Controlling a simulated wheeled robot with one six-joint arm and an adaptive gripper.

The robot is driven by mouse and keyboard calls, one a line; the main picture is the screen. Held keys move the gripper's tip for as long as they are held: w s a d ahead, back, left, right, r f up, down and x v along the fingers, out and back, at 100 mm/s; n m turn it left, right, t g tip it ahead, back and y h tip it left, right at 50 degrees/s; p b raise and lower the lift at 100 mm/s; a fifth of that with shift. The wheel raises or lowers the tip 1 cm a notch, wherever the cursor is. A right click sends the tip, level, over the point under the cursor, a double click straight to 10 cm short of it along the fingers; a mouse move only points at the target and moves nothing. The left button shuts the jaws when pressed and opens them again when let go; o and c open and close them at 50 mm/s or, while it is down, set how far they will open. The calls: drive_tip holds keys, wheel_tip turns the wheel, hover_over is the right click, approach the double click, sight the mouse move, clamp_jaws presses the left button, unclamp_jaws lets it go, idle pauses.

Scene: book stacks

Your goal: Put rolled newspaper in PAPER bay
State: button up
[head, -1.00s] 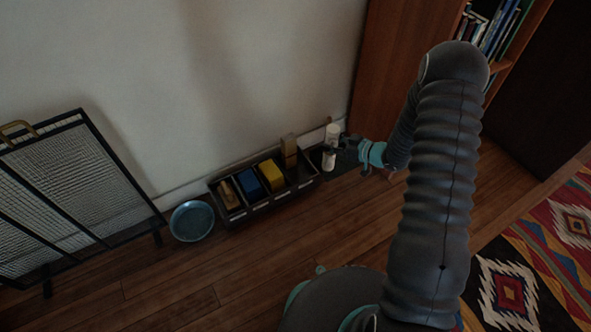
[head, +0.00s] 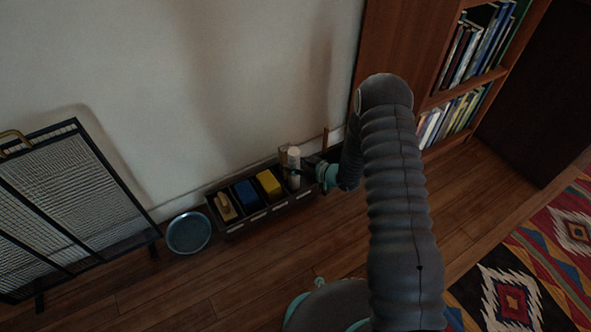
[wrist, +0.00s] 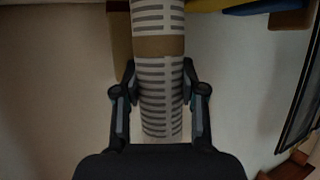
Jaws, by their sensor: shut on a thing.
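The rolled newspaper (head: 294,158) is a pale upright cylinder in the head view. In the wrist view the newspaper (wrist: 158,100) shows printed grey lines and a brown band. My gripper (head: 308,170) is shut on it, with one finger on each side (wrist: 159,78). The newspaper is over or in the right end of the dark sorting box (head: 262,215); I cannot tell whether its lower end touches the floor of a bay. The box has several bays with pale front labels too small to read, so I cannot tell which is PAPER.
The box's bays hold a tan item (head: 224,207), a blue block (head: 246,193) and a yellow block (head: 269,183). A blue round dish (head: 188,232) lies left of the box. A mesh screen (head: 70,200) stands further left, a bookcase (head: 425,95) right. The floor in front is clear.

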drive_tip(key=shift+f, duration=1.15)
drive_tip(key=shift+f, duration=0.2)
drive_tip(key=o, duration=1.2)
drive_tip(key=shift+r, duration=0.1)
